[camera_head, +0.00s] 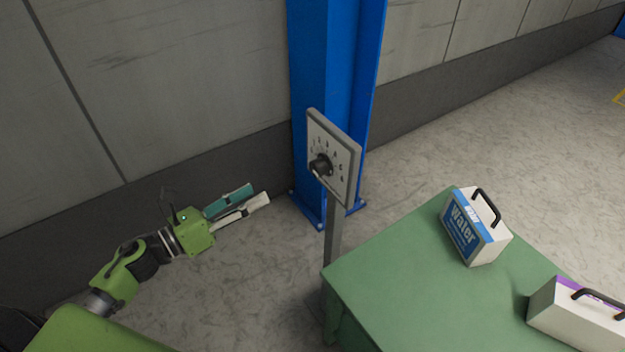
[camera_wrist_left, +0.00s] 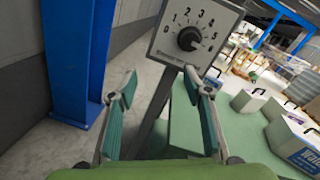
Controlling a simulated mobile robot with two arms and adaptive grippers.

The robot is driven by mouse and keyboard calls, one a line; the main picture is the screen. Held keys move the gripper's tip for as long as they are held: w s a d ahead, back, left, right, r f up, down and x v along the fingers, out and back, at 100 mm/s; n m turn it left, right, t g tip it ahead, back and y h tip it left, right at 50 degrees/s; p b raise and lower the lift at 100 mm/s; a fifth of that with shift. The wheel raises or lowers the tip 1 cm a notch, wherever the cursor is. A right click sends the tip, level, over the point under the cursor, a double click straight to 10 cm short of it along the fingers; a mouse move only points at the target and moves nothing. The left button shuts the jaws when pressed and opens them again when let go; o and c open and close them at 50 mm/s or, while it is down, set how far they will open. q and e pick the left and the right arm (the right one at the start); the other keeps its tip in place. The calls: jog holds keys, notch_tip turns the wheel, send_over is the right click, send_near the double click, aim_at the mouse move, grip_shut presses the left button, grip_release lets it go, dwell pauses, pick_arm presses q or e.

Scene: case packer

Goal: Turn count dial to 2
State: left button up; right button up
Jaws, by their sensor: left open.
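The count dial is a black round knob (camera_head: 320,165) on a grey square panel (camera_head: 345,155) with numbers around it, on a grey post (camera_head: 334,235). In the left wrist view the knob (camera_wrist_left: 189,39) sits near the top, with numbers 0 to 5 readable on the panel (camera_wrist_left: 224,19). The knob's exact setting is too small to tell. My left gripper (camera_head: 252,196) is open and empty, to the left of the panel and apart from it. In the left wrist view its two fingers (camera_wrist_left: 160,105) stand wide apart below the knob. My right gripper is not in view.
A green table (camera_head: 410,275) stands right of the post. It carries a white and blue water case (camera_head: 472,228) and a white case with a purple stripe (camera_head: 570,318), both with black handles. A blue column (camera_head: 310,70) stands behind the panel, against a grey wall.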

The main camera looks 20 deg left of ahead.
aim_at(313, 170)
pick_arm(q)
jog(key=d+r+m+g+h, duration=0.1)
jog(key=d+r+m+h, duration=0.1)
jog(key=d+r+m, duration=0.25)
jog(key=p+x, duration=0.1)
jog(key=x, duration=0.2)
jog(key=p+x, duration=0.1)
jog(key=x, duration=0.3)
jog(key=p+x, duration=0.1)
jog(key=x, duration=0.3)
jog(key=shift+f, duration=0.4)
jog(key=shift+w+d+p, duration=0.3)
jog(key=shift+d, duration=0.05)
jog(key=shift+f, duration=0.1)
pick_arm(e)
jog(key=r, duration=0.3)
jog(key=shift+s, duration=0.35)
pick_arm(q)
jog(key=c, duration=1)
jog(key=shift+a, duration=0.1)
jog(key=shift+c, duration=0.5)
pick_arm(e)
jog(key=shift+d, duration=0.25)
